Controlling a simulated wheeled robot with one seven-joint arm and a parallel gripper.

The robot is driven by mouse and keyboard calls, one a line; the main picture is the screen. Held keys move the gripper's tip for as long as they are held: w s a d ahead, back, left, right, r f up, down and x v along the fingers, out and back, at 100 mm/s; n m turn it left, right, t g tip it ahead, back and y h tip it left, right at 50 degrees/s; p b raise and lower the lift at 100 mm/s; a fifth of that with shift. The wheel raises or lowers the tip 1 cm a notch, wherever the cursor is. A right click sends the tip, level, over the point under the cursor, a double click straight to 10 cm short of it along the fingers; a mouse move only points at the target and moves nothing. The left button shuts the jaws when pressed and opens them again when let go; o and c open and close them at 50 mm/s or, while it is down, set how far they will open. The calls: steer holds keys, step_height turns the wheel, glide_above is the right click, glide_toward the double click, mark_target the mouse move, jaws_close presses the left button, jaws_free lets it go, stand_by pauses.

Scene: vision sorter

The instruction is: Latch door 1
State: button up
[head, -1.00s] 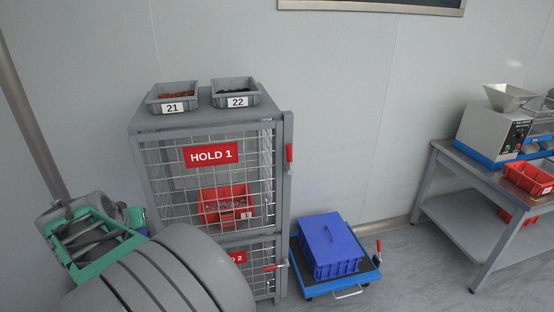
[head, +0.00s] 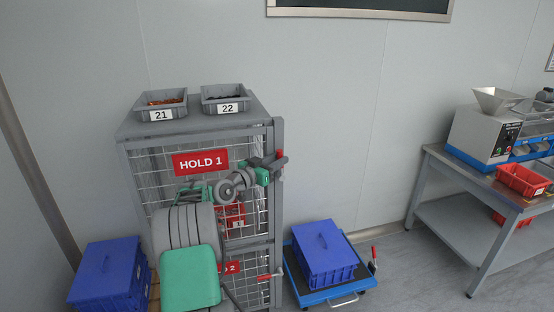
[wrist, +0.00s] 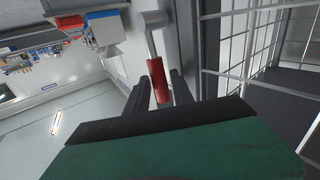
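The upper cage door carries the red HOLD 1 sign (head: 201,163). Its red latch handle (head: 281,154) is at the right edge of the door frame. My gripper (head: 272,166) has reached this handle, its arm crossing in front of the mesh. In the wrist view the red handle (wrist: 157,82) on its grey bent stem lies between the two dark fingers of my gripper (wrist: 164,85). The fingers are close on both sides of it; whether they press on it cannot be told. The door looks flush with the frame.
Below is a second door with its own red handle (head: 270,276). Grey bins 21 (head: 161,115) and 22 (head: 228,108) stand on the cage. A trolley (head: 345,286) bears a blue crate (head: 323,252). Another blue crate (head: 108,270) is at left. A workbench (head: 440,162) is at right.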

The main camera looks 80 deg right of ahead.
steer(key=shift+c, duration=0.4)
jaws_close()
steer(key=shift+w, duration=0.1)
stand_by(0.9)
